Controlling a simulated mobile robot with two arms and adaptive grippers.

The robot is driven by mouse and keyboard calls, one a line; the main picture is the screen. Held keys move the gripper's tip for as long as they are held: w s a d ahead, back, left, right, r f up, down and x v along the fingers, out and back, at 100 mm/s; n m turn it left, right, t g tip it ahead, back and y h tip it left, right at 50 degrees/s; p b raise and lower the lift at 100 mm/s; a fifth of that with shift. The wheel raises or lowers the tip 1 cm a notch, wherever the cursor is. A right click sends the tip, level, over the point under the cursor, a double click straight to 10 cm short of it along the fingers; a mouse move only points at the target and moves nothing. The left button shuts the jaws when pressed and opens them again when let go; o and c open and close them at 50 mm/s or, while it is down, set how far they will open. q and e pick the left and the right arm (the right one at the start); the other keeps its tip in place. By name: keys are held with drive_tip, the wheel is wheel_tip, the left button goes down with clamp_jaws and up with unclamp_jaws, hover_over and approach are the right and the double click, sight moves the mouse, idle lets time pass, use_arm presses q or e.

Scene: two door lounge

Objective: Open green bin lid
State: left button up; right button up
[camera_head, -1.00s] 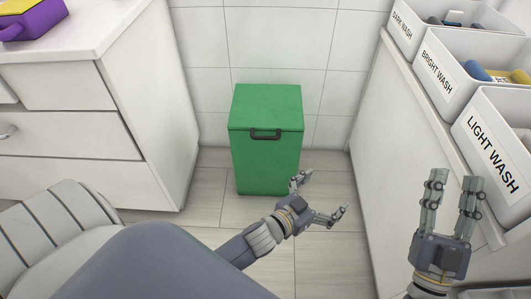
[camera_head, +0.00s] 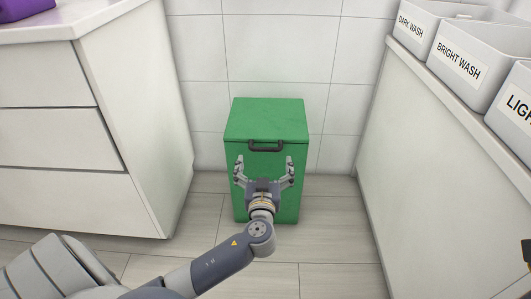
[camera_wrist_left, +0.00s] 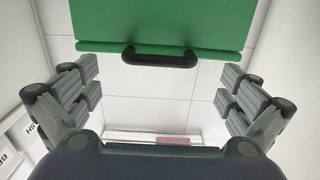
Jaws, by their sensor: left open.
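The green bin (camera_head: 265,170) stands on the floor against the tiled wall, its lid (camera_head: 266,118) shut. A dark handle (camera_head: 265,146) sits at the lid's front edge. My left gripper (camera_head: 264,168) is open in front of the bin, its fingers spread just below the handle and apart from it. In the left wrist view the green lid (camera_wrist_left: 160,20) fills the top, with the handle (camera_wrist_left: 160,57) ahead of and between the open fingers (camera_wrist_left: 158,95). My right gripper is out of view; only a dark bit shows at the right edge.
A white drawer cabinet (camera_head: 60,140) stands on the left, with part of a purple thing (camera_head: 25,8) on top. A white counter (camera_head: 430,170) on the right bears bins labelled dark wash (camera_head: 415,28), bright wash (camera_head: 462,62) and light wash (camera_head: 515,105). Floor between is clear.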

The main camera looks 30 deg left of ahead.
sight(265, 149)
use_arm(q)
drive_tip(key=b+x, duration=0.1)
drive_tip(key=x, duration=0.5)
drive_tip(key=shift+w, duration=0.15)
drive_tip(key=shift+c, duration=0.2)
drive_tip(key=c, duration=1.3)
